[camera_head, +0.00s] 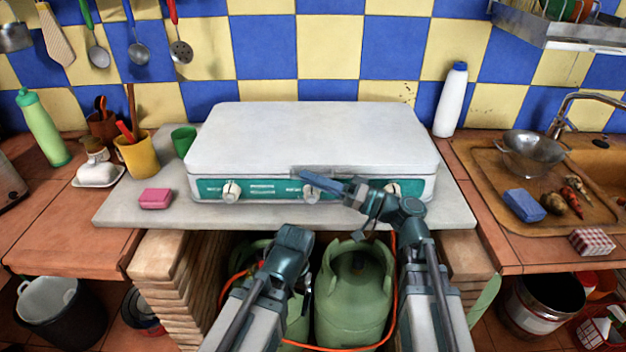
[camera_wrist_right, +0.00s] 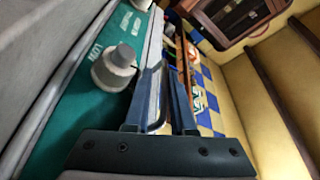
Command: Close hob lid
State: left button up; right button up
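The hob lid (camera_head: 310,132) is a broad white slab lying flat over the hob, down on its body as far as I can see. The hob front (camera_head: 262,190) is green with several white knobs; one knob shows large in the right wrist view (camera_wrist_right: 115,68). A grey lid handle (camera_head: 345,170) is at the lid's front edge. My right gripper (camera_head: 308,176) is at this edge, its blue fingers in front of the middle knob. In the right wrist view its fingers (camera_wrist_right: 165,95) look close together; their grip is unclear. My left gripper (camera_head: 290,242) is low before the counter, fingers unclear.
A pink sponge (camera_head: 156,198), green cup (camera_head: 183,141) and yellow pot (camera_head: 136,153) stand left of the hob. A white bottle (camera_head: 451,99) stands behind right. Green gas cylinders (camera_head: 353,295) with an orange hose are below the counter.

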jog(key=b+v, duration=0.2)
jog(key=v, duration=1.1)
jog(key=shift+d+f+b, duration=0.15)
jog(key=shift+d+b, duration=0.15)
jog(key=shift+d, duration=0.05)
jog(key=shift+s, duration=0.15)
